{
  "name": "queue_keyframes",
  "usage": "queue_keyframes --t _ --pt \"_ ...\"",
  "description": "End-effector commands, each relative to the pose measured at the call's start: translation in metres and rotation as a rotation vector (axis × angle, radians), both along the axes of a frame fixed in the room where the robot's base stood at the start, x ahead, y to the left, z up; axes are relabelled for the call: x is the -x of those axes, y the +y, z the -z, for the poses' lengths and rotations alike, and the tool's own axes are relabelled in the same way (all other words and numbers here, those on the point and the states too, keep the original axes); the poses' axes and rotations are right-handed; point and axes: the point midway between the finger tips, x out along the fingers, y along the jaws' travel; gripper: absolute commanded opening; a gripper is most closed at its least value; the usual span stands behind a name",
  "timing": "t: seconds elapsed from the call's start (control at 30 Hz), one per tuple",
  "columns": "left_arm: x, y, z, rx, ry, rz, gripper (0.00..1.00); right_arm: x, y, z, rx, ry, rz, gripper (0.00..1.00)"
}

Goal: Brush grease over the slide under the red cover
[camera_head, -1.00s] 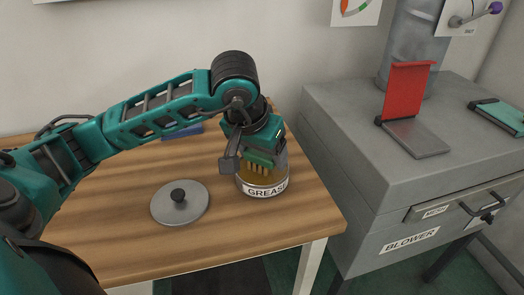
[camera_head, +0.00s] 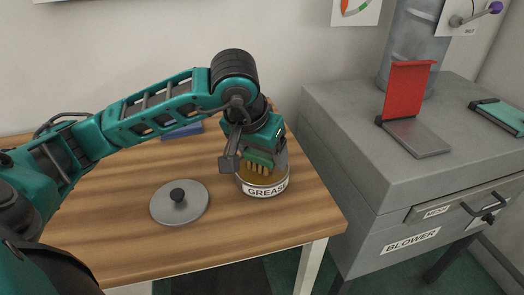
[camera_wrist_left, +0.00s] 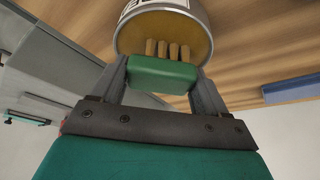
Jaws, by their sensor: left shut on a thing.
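My left gripper (camera_head: 255,158) is shut on a green-handled brush (camera_head: 262,157) over the grease can (camera_head: 265,188). The brush's tan bristle tufts point down into the can's mouth. In the left wrist view the brush (camera_wrist_left: 163,73) sits between the two fingers, with its bristles against the can's yellowish opening (camera_wrist_left: 175,38). The red cover (camera_head: 405,90) stands raised on top of the grey blower unit at the right. The flat grey slide (camera_head: 417,137) lies exposed in front of it. My right gripper is not in view.
The can's round grey lid (camera_head: 180,203) with a black knob lies on the wooden table (camera_head: 110,250). A blue object (camera_head: 182,131) lies behind my arm. The grey blower unit (camera_head: 345,130) stands right of the table, higher than it. A green cover (camera_head: 500,115) lies at its right.

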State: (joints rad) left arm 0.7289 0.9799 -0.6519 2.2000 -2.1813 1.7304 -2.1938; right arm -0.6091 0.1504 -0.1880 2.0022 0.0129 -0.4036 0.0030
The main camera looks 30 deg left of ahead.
Motion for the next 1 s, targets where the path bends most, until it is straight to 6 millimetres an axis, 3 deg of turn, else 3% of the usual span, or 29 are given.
queue_keyframes --t 0.43,1.0 --pt "0.002 -0.001 0.001 0.000 0.011 0.003 0.50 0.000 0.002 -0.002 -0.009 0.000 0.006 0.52" --pt "0.000 0.000 -0.048 -0.002 0.002 0.001 0.50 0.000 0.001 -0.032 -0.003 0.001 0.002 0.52"
